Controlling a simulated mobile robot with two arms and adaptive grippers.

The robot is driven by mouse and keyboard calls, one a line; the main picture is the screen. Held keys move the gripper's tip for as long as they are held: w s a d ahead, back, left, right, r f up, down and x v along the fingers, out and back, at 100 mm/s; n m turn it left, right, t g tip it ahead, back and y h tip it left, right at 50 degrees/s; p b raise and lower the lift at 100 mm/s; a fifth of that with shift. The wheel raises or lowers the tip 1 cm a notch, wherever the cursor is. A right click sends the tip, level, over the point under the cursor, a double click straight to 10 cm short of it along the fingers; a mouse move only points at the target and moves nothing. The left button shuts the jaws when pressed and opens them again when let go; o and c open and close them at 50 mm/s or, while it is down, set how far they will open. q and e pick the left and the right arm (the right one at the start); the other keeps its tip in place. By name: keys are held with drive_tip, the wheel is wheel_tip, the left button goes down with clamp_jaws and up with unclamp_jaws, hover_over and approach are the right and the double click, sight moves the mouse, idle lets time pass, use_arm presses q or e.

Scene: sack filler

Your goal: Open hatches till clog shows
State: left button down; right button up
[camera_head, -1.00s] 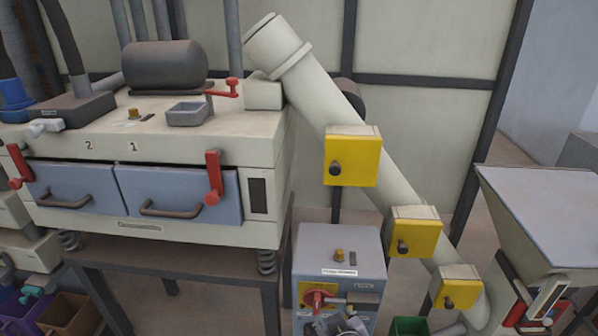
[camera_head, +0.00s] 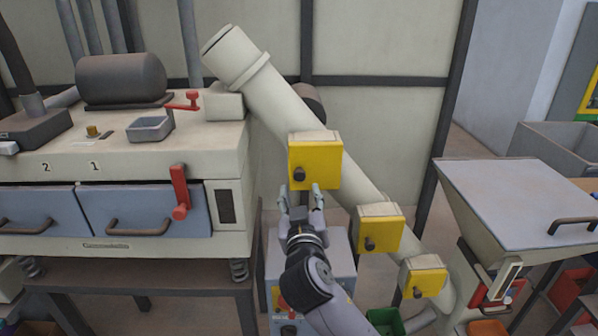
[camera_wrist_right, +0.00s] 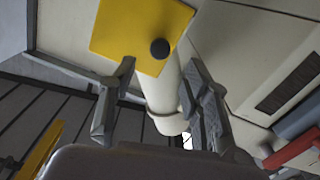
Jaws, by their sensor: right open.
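A pale slanted pipe (camera_head: 264,97) carries three yellow hatches with dark round knobs, all shut. The upper hatch (camera_head: 322,167), the middle hatch (camera_head: 386,232) and the lower hatch (camera_head: 432,279) run down to the right. My right gripper (camera_head: 301,189) is open and empty, just below the upper hatch's knob. In the right wrist view the upper hatch (camera_wrist_right: 125,32) and its black knob (camera_wrist_right: 160,48) lie beyond the open fingers (camera_wrist_right: 158,90), apart from them. No clog is visible. My left gripper is not in view.
A cream machine (camera_head: 130,157) with blue drawers and red levers stands at the left. A grey cabinet (camera_head: 341,262) stands under the pipe, partly behind my right arm. A hopper (camera_head: 515,205) with a grey lid stands at the right. A green bin (camera_head: 385,321) sits below.

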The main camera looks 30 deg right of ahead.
sight(299, 178)
drive_tip(key=p+x, duration=0.1)
drive_tip(key=x, duration=0.7)
drive_tip(key=shift+w+d+p, duration=0.1)
drive_tip(key=shift+w+p, duration=0.2)
drive_tip(key=shift+c, duration=0.5)
clamp_jaws()
